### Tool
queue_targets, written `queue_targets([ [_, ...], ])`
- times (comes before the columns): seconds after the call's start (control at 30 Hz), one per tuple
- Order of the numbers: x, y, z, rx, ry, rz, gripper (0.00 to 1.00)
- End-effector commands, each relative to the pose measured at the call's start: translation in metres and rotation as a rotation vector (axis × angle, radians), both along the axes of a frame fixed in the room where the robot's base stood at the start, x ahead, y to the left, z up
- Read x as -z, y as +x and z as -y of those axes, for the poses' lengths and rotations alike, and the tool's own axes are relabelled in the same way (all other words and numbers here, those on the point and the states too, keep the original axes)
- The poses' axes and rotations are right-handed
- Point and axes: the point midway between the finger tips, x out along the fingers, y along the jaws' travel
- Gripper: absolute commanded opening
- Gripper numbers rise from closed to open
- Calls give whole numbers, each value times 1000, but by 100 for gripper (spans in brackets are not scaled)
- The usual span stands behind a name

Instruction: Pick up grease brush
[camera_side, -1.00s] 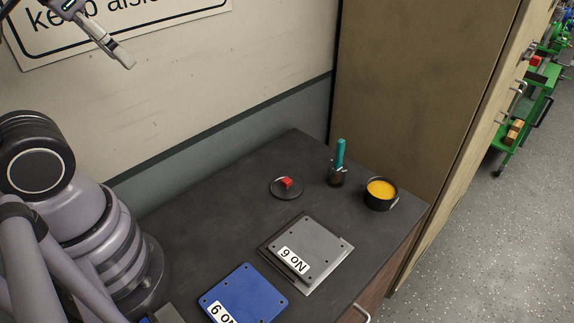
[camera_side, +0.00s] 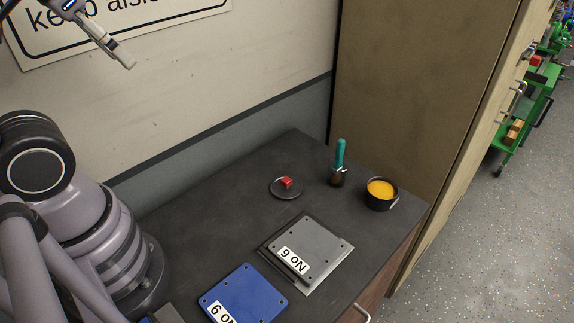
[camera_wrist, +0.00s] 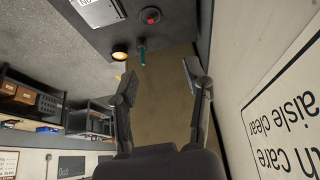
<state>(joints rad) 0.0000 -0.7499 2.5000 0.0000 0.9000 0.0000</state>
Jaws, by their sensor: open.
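The grease brush (camera_side: 340,160) stands upright near the back right of the dark bench top, with a teal handle and a dark lower end. It also shows in the wrist view as a small teal stick (camera_wrist: 142,56), beyond the fingertips and between them in the picture. My gripper (camera_wrist: 160,84) is open and empty, its two fingers well apart. In the side view, part of my gripper (camera_side: 125,60) shows at the top left, high above the bench and far from the brush.
A black pot of orange-yellow grease (camera_side: 382,192) stands right of the brush. A round dark dish with a red block (camera_side: 287,183) lies to its left. A grey plate (camera_side: 312,248) and a blue plate (camera_side: 243,297) lie in front. A tall brown cabinet (camera_side: 420,90) stands behind.

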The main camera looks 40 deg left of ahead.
Motion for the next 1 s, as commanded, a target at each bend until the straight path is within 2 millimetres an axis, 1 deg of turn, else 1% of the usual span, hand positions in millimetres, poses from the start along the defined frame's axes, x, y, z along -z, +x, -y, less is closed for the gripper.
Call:
queue_targets([
  [0.37,0,0,0,0,0,0,49],
  [0.43,0,0,0,0,0,0,47],
  [0.63,0,0,0,0,0,0,47],
  [0.73,-2,4,0,0,-1,-4,47],
  [0.77,-4,7,1,1,-2,-9,47],
  [0.87,-14,30,3,2,-7,-39,47],
  [0.97,-25,70,8,6,-13,-90,47],
  [1.0,-28,90,11,6,-16,-112,47],
])
